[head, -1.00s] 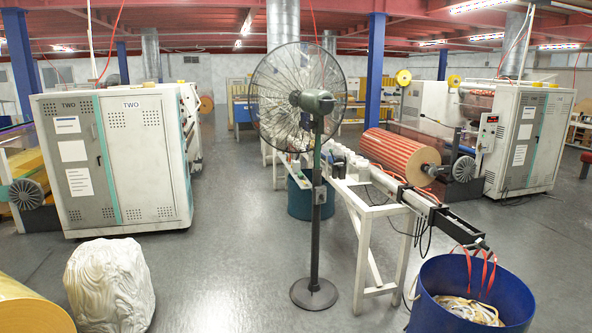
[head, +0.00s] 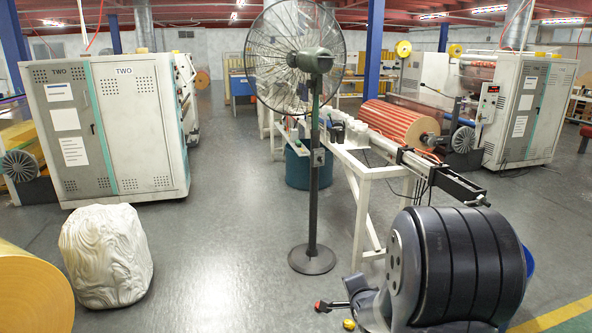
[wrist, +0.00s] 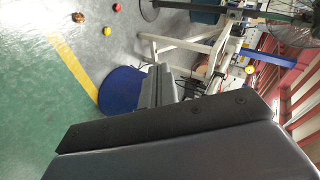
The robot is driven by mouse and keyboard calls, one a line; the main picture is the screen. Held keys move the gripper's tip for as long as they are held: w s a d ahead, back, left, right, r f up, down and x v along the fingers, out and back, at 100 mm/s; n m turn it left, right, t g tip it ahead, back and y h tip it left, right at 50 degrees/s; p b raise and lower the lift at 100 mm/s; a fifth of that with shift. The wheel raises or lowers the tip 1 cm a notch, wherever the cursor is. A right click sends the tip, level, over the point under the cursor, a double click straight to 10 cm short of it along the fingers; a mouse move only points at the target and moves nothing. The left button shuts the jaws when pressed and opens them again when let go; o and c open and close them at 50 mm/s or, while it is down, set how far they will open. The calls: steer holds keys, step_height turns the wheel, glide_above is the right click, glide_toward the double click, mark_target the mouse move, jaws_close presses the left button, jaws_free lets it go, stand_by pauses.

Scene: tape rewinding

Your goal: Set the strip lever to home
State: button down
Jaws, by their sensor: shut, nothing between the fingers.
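I cannot pick out the strip lever for certain. A short dark bar with a red end (head: 319,305) shows low in the head view, left of my dark arm, with a small yellow knob (head: 348,324) near it. A red ball-like knob (wrist: 116,8) and a yellow one (wrist: 107,31) show at the top of the wrist view. My gripper (wrist: 157,70) is shut and empty in the wrist view, with the blue bin behind it. It touches no knob that I can see. In the head view my arm hides much of the lower right.
A standing fan (head: 312,150) is in the middle. A white-framed bench (head: 361,215) with a rail is beside it. The blue bin (wrist: 115,90) is mostly hidden in the head view. A white wrapped bundle (head: 105,255) stands at left. Floor between bundle and fan is clear.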

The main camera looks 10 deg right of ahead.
steer(key=w+d+f+m+t+b, duration=0.3)
steer(key=w+d+f+m, duration=0.3)
steer(key=f, duration=0.3)
steer(key=shift+d+m+t, duration=0.25)
steer(key=shift+m+t, duration=0.35)
steer(key=shift+w, duration=0.1)
